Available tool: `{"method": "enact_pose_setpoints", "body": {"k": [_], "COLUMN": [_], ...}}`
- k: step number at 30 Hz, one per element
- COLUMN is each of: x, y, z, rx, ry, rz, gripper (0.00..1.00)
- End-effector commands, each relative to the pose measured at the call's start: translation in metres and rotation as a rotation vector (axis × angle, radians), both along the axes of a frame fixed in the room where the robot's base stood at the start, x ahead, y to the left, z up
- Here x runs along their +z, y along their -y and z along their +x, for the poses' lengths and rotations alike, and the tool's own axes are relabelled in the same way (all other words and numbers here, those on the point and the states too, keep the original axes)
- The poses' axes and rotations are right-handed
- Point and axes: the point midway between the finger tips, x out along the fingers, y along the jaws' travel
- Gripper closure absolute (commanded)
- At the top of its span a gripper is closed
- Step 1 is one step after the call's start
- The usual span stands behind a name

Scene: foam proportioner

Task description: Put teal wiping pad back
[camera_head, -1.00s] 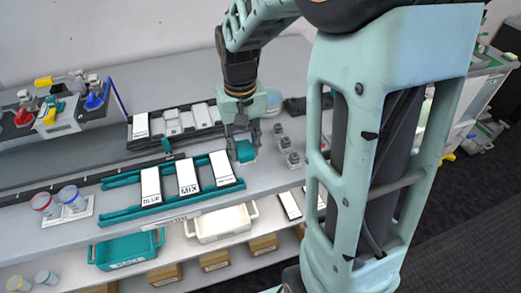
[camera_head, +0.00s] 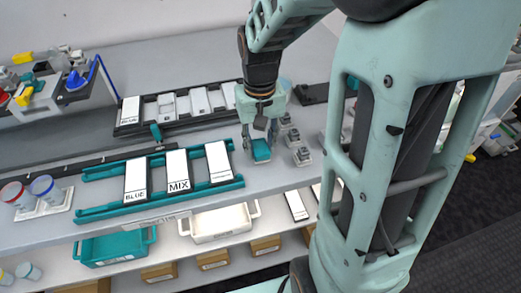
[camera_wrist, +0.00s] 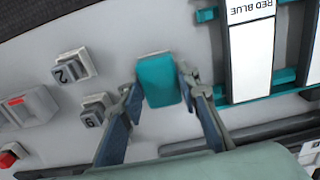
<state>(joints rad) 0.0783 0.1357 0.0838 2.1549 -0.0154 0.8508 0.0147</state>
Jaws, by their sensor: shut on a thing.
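The teal wiping pad (camera_head: 261,151) is a small rounded block. It lies between the teal rail rack and the small grey blocks on the bench. In the wrist view the pad (camera_wrist: 159,80) shows between the two fingers, with a pale strip along its far edge. My gripper (camera_head: 260,140) points down and is shut on the pad, one finger at each side (camera_wrist: 160,92). Whether the pad touches the bench or hangs just above it, I cannot tell.
The teal rack (camera_head: 100,209) with white labelled cards stands left of the pad. Small grey numbered blocks (camera_head: 301,156) stand close on the right. A black tray (camera_head: 130,128) of pale pieces lies behind. A lower shelf holds a teal bin (camera_head: 118,246) and a white bin (camera_head: 220,221).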

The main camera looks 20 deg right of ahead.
Motion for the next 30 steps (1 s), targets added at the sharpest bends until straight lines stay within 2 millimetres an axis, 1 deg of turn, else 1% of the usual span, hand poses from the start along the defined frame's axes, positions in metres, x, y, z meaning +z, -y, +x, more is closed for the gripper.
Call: {"method": "enact_pose_setpoints", "body": {"k": [1,10,14,15,19,27,30], "x": [-0.0087,-0.0076,-0.012,-0.0115,-0.0109,-0.0105,-0.0057], "y": [-0.0002,0.0,0.0,0.0,0.0,0.0,0.0], "z": [-0.0007,-0.001,-0.0011,-0.001,-0.0011,-0.0011,-0.0009], "rx": [0.0,0.0,0.0,0.0,0.0,0.0,0.0], "ry": [0.001,0.002,0.001,0.001,0.001,0.001,0.002], "rz": [0.0,0.0,0.0,0.0,0.0,0.0,0.0], "gripper": [0.9,0.9,0.9,0.68,0.54,0.53,0.53]}}
